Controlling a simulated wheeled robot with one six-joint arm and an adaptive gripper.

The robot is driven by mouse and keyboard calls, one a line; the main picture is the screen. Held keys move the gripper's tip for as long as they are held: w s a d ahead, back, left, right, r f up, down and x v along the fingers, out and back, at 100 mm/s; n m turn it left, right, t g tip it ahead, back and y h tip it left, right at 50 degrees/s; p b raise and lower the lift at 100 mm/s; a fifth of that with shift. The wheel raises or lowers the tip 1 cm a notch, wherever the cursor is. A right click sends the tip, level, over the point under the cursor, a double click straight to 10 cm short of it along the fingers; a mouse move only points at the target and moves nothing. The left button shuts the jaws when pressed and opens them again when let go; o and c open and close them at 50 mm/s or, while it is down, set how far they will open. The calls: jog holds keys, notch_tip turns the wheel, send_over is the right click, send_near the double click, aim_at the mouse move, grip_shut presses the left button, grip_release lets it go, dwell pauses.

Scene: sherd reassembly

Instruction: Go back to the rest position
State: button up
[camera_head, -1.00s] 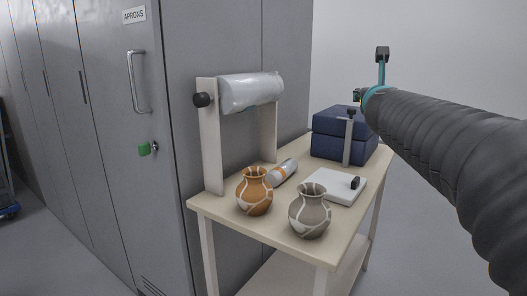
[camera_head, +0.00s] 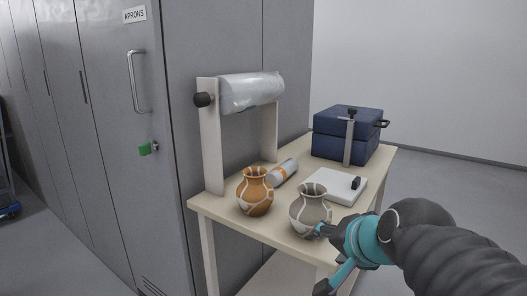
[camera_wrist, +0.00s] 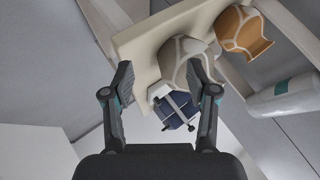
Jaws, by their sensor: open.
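My gripper (camera_head: 321,260) is open and empty at the front right of the small table, close to the grey jar. One finger overlaps the jar's lower right in the head view; I cannot tell whether they touch. The grey jar (camera_head: 309,208), with pale join lines, stands upright at the table's front edge. In the wrist view the grey jar (camera_wrist: 174,62) shows partly behind the right finger, beyond the open jaws (camera_wrist: 160,82). The orange jar (camera_head: 255,192), also with pale lines, stands upright to its left.
The table (camera_head: 225,207) also holds a white pad (camera_head: 343,191), a grey roll with an orange band (camera_head: 283,172), a blue case (camera_head: 338,146) and a stand with a plastic roll (camera_head: 250,92). Grey lockers (camera_head: 95,130) stand left. Floor at right is clear.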

jog(key=s+d+f+n+g+h+b, duration=0.2)
jog(key=s+f+n, duration=0.5)
jog(key=s+f, duration=0.4)
notch_tip(320, 180, down, 2)
jog(key=shift+d+f+n+g+b, duration=0.15)
jog(key=shift+d+n+g+b, duration=0.15)
jog(key=shift+d+g+b, duration=0.5)
jog(key=shift+s+a, duration=0.1)
jog(key=shift+a, duration=0.05)
